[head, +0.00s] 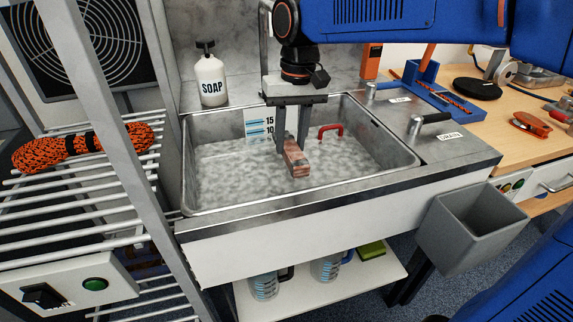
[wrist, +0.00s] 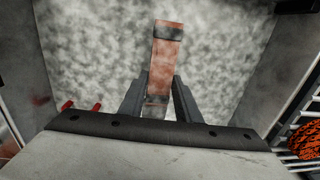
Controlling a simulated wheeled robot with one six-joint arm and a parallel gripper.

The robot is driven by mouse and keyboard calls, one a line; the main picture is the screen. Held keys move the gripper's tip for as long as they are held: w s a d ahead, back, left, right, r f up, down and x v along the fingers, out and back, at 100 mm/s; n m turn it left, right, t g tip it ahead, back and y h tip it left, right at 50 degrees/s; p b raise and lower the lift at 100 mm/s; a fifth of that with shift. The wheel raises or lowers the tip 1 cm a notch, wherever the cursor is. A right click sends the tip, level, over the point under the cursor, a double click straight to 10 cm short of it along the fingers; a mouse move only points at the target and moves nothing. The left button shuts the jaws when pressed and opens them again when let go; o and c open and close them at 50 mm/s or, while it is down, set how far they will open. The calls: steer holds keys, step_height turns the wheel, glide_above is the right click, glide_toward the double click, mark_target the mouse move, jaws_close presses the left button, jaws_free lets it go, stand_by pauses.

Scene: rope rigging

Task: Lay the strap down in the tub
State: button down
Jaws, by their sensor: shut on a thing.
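My gripper (head: 291,146) is shut on the strap (head: 296,160), a folded reddish-brown band with a dark stripe near its far end. In the wrist view the strap (wrist: 166,60) sticks out between the two fingers of my gripper (wrist: 159,92). The tub (head: 402,160) is a steel sink basin with cloudy grey-white contents. The strap is over the middle of the tub, inside its rim in the picture. I cannot tell whether it touches the cloudy surface.
A red handle (head: 330,130) and a depth scale (head: 260,125) are at the tub's back. A soap bottle (head: 210,80) stands behind left. A drain lever (head: 432,118) is on the right. An orange rope coil (head: 85,146) lies on the wire rack at left.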

step_height(320, 180, down, 8)
steer(key=shift+f, duration=0.2)
steer(key=shift+w+a+f, duration=0.15)
steer(key=shift+w+a, duration=0.05)
steer(key=shift+w, duration=0.45)
steer(key=shift+w+a+f, duration=0.15)
steer(key=shift+w+f, duration=0.05)
steer(key=shift+w, duration=0.45)
steer(key=shift+w+a+f, duration=0.15)
steer(key=shift+w+a, duration=0.05)
steer(key=shift+w, duration=0.45)
steer(key=shift+f, duration=0.15)
steer(key=shift+f, duration=0.1)
steer(key=c, duration=1.3)
jaws_free()
steer(key=r, duration=0.8)
steer(key=d+r, duration=0.1)
steer(key=r, duration=0.3)
steer(key=shift+w+r, duration=0.1)
